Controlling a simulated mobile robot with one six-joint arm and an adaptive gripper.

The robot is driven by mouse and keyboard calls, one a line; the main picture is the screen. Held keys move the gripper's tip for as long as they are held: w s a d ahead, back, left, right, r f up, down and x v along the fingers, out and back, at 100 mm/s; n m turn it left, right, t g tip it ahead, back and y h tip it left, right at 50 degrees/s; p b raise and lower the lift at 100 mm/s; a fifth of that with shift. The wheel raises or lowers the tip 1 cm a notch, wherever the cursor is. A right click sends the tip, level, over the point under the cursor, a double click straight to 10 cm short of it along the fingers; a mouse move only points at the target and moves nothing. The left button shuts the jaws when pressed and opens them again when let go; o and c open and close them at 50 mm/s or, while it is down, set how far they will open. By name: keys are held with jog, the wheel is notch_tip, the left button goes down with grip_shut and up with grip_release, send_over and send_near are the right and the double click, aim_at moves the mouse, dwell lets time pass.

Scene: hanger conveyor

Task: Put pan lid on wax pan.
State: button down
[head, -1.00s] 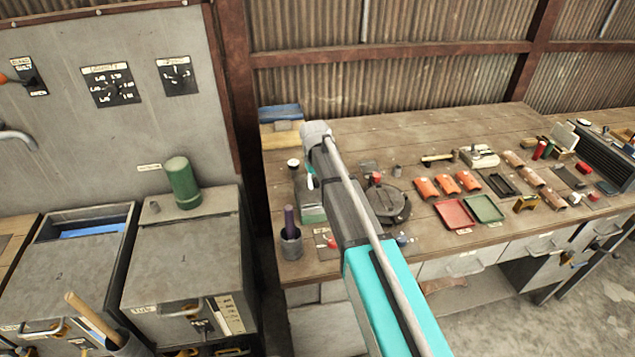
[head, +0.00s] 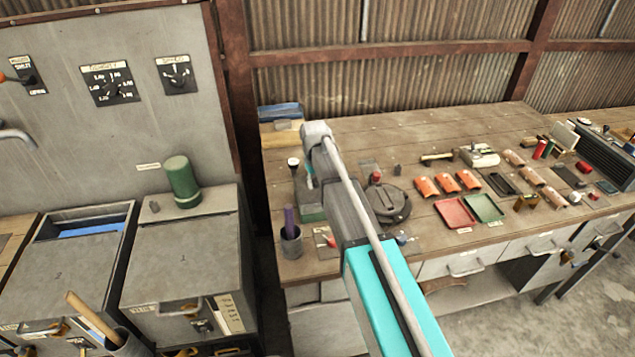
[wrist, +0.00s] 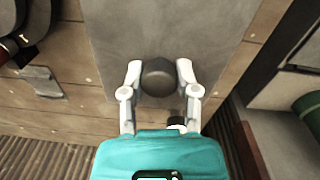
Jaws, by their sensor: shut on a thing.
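My gripper (wrist: 158,78) is shut on a dark rounded knob (wrist: 158,76) in the wrist view, one pale finger on each side. The knob stands over a flat grey plate (wrist: 112,32), which I take to be the pan lid. Whether the plate rests on something or hangs free is hard to tell. In the head view my arm hides most of the gripper, which is over a low green box (head: 312,213) at the bench's left end. I cannot tell for sure whether this box is the wax pan.
A dark round lidded vessel (head: 390,205) stands just right of my arm. A cup with a purple handle (head: 291,242) stands at the front left corner. Red (head: 455,213) and green (head: 484,207) trays lie farther right.

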jog(key=shift+f+b, duration=0.35)
jog(key=c, duration=0.6)
grip_release()
jog(key=o, duration=0.6)
jog(key=shift+s, duration=0.1)
jog(key=s+d+m, duration=0.1)
jog(key=s+d, duration=0.4)
jog(key=s, duration=0.3)
jog(key=s+d+m, duration=0.1)
jog(key=s+d, duration=0.5)
jog(key=s, duration=0.2)
jog(key=s+d+m, duration=0.2)
jog(key=s+d, duration=0.3)
jog(key=s, duration=0.3)
jog(key=shift+s+d, duration=0.25)
